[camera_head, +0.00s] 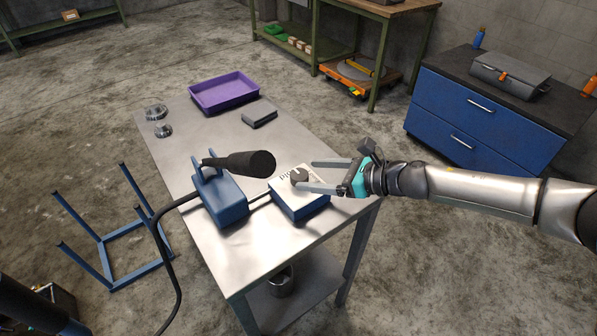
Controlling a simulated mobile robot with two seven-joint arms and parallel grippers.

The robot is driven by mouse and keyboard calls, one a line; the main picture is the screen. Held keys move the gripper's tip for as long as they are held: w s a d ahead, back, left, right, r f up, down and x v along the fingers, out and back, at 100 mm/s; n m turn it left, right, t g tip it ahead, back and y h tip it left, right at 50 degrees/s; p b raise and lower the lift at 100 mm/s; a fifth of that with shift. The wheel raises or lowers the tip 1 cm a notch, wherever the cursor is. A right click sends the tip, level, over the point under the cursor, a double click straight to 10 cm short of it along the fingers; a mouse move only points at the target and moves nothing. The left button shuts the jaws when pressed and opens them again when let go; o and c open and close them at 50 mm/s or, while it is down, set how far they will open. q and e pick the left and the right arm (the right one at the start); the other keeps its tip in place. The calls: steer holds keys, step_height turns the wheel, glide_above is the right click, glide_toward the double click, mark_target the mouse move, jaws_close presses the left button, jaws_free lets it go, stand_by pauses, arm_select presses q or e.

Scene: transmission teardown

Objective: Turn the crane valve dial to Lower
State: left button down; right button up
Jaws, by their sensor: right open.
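The crane valve dial (299,175) is a small dark round knob on the pale top plate of a blue box (302,208) near the table's front right. Small dark lettering shows on the plate, too small to read, so I cannot tell the dial's setting. My right gripper (307,175) comes in from the right and is open. Its two grey fingers reach over the plate, one on the far side of the dial and one on the near side. I cannot tell whether they touch it. My left gripper is not in view.
A blue pump-like unit (228,203) with a black-gripped lever (245,163) stands just left of the box, with a black hose (158,232). The metal table (205,133) also bears a purple tray (224,92), a grey block (259,113) and metal gears (156,112). Its middle is clear.

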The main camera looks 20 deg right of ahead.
mark_target(299, 174)
steer(key=shift+x, duration=2.4)
steer(key=shift+c, duration=0.4)
jaws_close()
